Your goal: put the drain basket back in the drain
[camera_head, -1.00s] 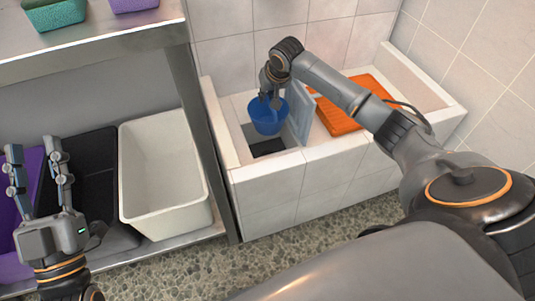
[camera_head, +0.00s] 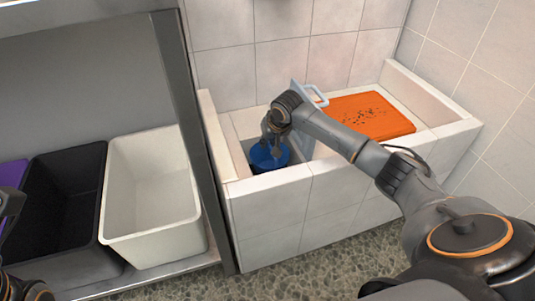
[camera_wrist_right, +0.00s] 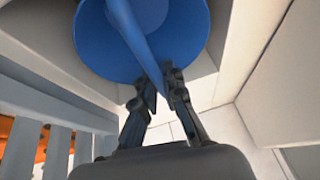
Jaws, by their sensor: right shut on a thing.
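The blue drain basket (camera_head: 268,158) is in the square drain opening at the left end of the tiled trough, low inside its walls. My right gripper (camera_head: 273,128) is above it, shut on the basket's handle. In the right wrist view, the gripper's fingers (camera_wrist_right: 160,85) close on the blue handle of the basket (camera_wrist_right: 95,40). Whether the basket rests on the bottom is hidden. My left gripper (camera_head: 8,205) shows only partly at the left edge; its fingertips are cut off.
A pale-blue grate with a handle (camera_head: 316,95) stands upright beside the opening. An orange slab with dark specks (camera_head: 365,117) lies on the trough to its right. The trough's wall (camera_head: 280,215) surrounds the opening. White (camera_head: 150,190) and black (camera_head: 62,215) bins stand on the shelf at left.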

